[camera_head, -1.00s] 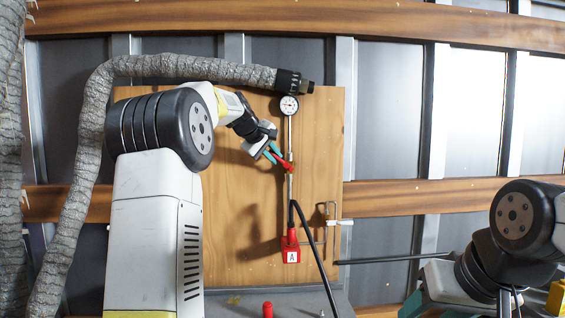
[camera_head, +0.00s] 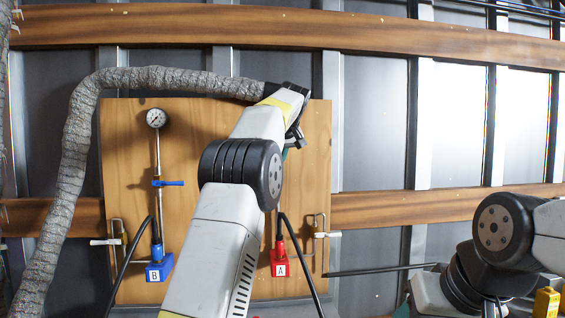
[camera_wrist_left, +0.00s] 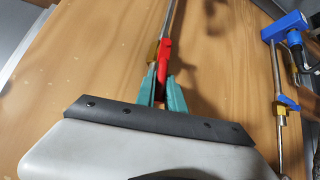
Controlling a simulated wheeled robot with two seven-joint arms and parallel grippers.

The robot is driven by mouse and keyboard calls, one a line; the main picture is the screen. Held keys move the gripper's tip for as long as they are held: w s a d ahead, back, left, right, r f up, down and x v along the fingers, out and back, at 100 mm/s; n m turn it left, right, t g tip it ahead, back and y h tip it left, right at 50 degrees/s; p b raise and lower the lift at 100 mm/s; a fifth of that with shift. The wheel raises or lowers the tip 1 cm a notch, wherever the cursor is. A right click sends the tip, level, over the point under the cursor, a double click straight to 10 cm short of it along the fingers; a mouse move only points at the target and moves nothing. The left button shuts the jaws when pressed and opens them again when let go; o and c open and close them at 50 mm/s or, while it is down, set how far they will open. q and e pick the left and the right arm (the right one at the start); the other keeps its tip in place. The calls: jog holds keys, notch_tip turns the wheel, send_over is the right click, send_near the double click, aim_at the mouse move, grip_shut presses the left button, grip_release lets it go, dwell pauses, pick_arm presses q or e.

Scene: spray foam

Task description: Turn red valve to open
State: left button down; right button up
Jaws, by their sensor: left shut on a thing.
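In the left wrist view the red valve handle (camera_wrist_left: 163,64) lies between the teal fingers of my left gripper (camera_wrist_left: 160,92), which is shut on it. The handle runs roughly in line with the metal pipe (camera_wrist_left: 173,18). In the head view my left arm hides the red handle and most of that pipe; part of my left gripper (camera_head: 286,153) shows at the board's upper right. The red block marked A (camera_head: 284,263) sits below. Teal parts of my right gripper (camera_head: 404,311) may show at the bottom edge; its jaw state is unclear.
The blue valve handle (camera_head: 170,183) lies across its pipe on the left, with a gauge (camera_head: 156,118) above and block B (camera_head: 159,267) below. A thick grey hose (camera_head: 75,165) arches over the wooden board (camera_head: 205,120). A dark rod (camera_head: 380,270) extends left from near my right arm.

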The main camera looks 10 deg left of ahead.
pick_arm(q)
jog(key=shift+d+f+y, duration=0.15)
jog(key=shift+d+y, duration=0.15)
dwell(0.4)
jog(key=c, duration=1.4)
grip_release()
jog(key=shift+c, duration=0.2)
jog(key=v, duration=0.7)
jog(key=shift+s+d+r, duration=0.15)
jog(key=shift+r, duration=0.2)
